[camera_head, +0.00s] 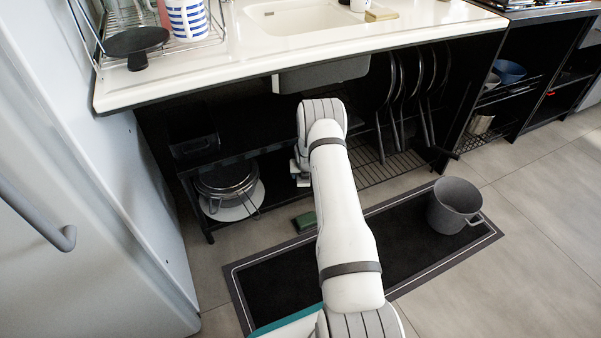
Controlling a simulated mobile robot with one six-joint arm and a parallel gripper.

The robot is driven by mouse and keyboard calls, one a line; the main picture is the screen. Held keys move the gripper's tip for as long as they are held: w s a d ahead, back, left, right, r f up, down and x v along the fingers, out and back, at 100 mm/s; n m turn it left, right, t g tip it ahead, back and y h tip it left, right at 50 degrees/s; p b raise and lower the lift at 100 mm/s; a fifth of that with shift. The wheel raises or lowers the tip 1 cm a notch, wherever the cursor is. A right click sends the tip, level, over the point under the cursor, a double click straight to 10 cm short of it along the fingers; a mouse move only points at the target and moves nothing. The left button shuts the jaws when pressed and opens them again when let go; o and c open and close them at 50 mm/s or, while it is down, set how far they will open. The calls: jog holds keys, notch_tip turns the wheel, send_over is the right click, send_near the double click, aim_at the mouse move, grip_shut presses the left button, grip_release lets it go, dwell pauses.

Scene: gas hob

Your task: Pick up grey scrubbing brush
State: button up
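I cannot make out a grey scrubbing brush for certain in the head view. A small dark green block (304,221) lies low at the far edge of the black mat, partly hidden by my arm; I cannot tell whether it is a brush or a sponge. My white arm reaches forward to the open shelving under the sink. My gripper (299,174) shows only in part, left of the wrist and in front of the shelf. Its fingers are too small and covered to tell whether they are open or hold anything.
A grey pot (455,205) stands on the right of the black mat (270,285). Pans (426,75) hang upright under the counter (430,25). A lidded pot (226,180) sits low left. The fridge (75,180) bounds the left; floor at right is clear.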

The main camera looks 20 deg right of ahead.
jog(key=b+x, duration=0.2)
jog(key=x, duration=0.4)
jog(key=shift+a+b, duration=0.1)
jog(key=shift+b, duration=0.25)
jog(key=shift+c, duration=0.5)
jog(key=c, duration=0.8)
jog(key=shift+r, duration=0.2)
